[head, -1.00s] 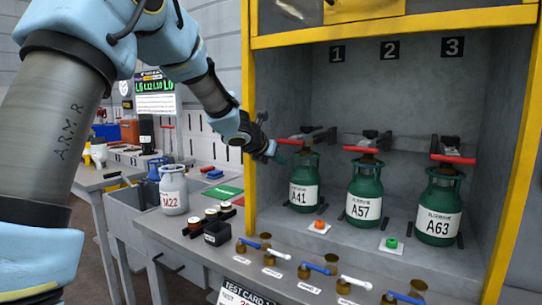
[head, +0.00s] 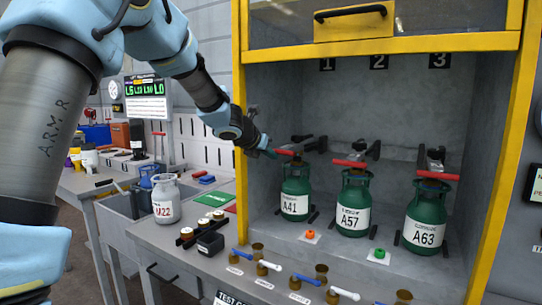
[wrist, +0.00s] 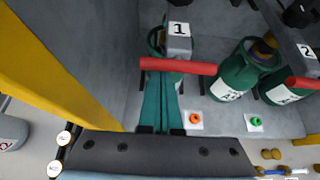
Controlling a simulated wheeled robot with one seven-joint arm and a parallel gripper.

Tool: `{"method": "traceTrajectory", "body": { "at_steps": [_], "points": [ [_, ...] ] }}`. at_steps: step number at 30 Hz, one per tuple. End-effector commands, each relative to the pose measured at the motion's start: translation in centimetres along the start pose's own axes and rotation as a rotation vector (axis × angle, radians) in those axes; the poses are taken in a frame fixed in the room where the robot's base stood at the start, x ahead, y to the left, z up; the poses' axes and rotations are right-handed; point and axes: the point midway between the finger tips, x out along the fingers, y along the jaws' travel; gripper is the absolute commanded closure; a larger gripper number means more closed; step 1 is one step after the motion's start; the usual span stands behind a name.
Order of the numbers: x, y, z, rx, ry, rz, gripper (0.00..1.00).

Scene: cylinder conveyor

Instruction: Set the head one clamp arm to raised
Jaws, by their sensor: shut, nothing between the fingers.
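The head one clamp arm has a red handle (head: 286,152) lying roughly level above the green cylinder A41 (head: 295,198), under the number 1 plate (head: 327,65). In the wrist view the red handle (wrist: 190,66) runs across above the fingers, next to a grey block marked 1 (wrist: 179,30). My gripper (head: 269,153) is at the left end of this handle. Its teal fingers (wrist: 160,85) are shut with nothing between them, their tips right by the handle. I cannot tell whether they touch it. The fingers partly hide the cylinder in the wrist view.
Similar red handles sit over cylinders A57 (head: 352,206) and A63 (head: 425,225). An orange button (head: 310,235) and a green button (head: 380,253) lie in front. Several valves line the bench front.

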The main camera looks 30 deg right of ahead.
Motion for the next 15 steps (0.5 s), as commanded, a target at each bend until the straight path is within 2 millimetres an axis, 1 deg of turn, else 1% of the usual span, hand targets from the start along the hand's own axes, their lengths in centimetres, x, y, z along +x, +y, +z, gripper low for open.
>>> {"method": "traceTrajectory", "body": {
  "at_steps": [1, 6, 15],
  "points": [
    [-1.0, 0.0, 1.9, 0.001, -0.005, 0.0, 1.0],
    [-2.2, 0.1, 4.5, 0.001, -0.005, 0.001, 1.0],
    [-3.7, 0.0, 8.9, 0.0, -0.007, 0.0, 1.0]
  ]
}}
